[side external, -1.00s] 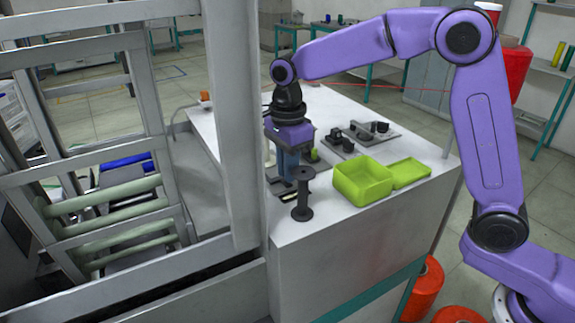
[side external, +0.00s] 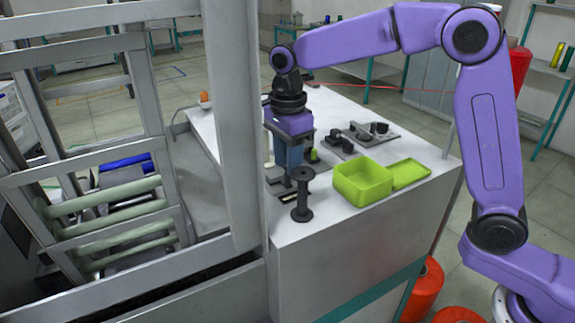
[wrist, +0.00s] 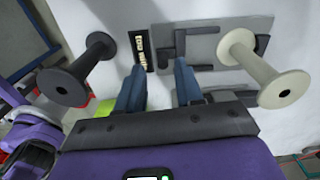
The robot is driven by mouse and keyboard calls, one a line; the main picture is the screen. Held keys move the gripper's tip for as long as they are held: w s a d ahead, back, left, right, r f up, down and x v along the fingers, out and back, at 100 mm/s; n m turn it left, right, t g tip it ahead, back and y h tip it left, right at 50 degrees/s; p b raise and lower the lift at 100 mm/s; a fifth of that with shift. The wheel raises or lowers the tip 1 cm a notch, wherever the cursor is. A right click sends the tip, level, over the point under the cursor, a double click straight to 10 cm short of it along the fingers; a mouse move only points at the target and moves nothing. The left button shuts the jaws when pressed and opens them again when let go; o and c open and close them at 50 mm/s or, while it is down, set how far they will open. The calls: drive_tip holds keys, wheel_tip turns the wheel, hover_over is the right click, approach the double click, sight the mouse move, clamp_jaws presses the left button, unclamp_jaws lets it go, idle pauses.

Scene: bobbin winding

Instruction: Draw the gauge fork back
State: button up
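My gripper (wrist: 160,68) points down with its two blue fingers apart and nothing visible between them. In the side view my gripper (side external: 290,163) is behind the dark bobbin. In the wrist view the fingertips are over the near edge of a grey plate (wrist: 205,48) bearing dark angled pieces (wrist: 180,45); one of these may be the gauge fork, but I cannot tell which. A black label plate (wrist: 141,50) lies beside the grey plate. The dark bobbin (wrist: 77,70) is left of the fingers and the cream bobbin (wrist: 264,68) right. The dark bobbin (side external: 302,195) stands upright in the side view.
A grey machine frame post (side external: 229,130) stands close on the left.

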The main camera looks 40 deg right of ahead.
drive_tip(key=shift+r, duration=2.35)
drive_tip(key=shift+s+d+r+n, duration=0.15)
drive_tip(key=shift+n, duration=0.25)
drive_tip(key=s+d+f+n, duration=0.3)
drive_tip(key=s+d+n, duration=0.1)
drive_tip(key=s+n, duration=0.6)
drive_tip(key=s+d+f+n, duration=0.3)
drive_tip(key=s+d+n, duration=0.2)
drive_tip(key=s+n, duration=0.5)
drive_tip(key=s+d+f+n, duration=0.3)
drive_tip(key=s+d+n, duration=0.2)
drive_tip(key=s+n, duration=0.4)
drive_tip(key=shift+s+d+f+n, duration=0.15)
drive_tip(key=shift+s+f+n, duration=0.25)
drive_tip(key=shift+s, duration=0.45)
